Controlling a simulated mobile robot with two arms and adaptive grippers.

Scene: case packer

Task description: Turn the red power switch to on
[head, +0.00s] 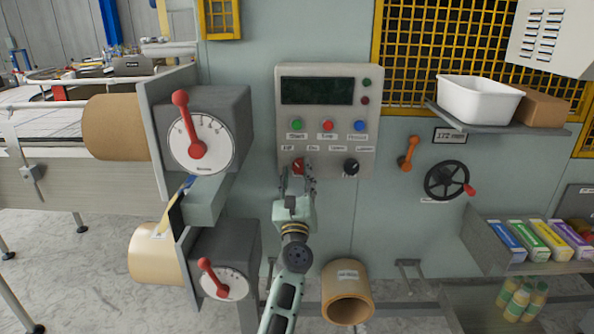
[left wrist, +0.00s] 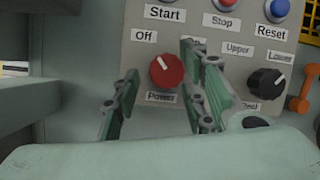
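The red power switch (head: 298,165) is a round knob low on the left of the grey control panel (head: 366,118). In the left wrist view the switch (left wrist: 167,71) has a white mark pointing up and left, toward the "Off" label (left wrist: 144,36). The "Power" label sits below it; the label to its upper right is mostly hidden by a finger. My left gripper (head: 298,180) is open, in front of the panel, with one finger on each side of the switch. I cannot tell whether either finger touches it. My right gripper is not in view.
A black selector knob (head: 351,167) is right of the switch. Green, red and blue buttons (head: 327,125) are above. A dial box with a red lever (head: 181,112) stands out at left. A handwheel (head: 447,181) and a shelf with a white bin (head: 478,100) are at right.

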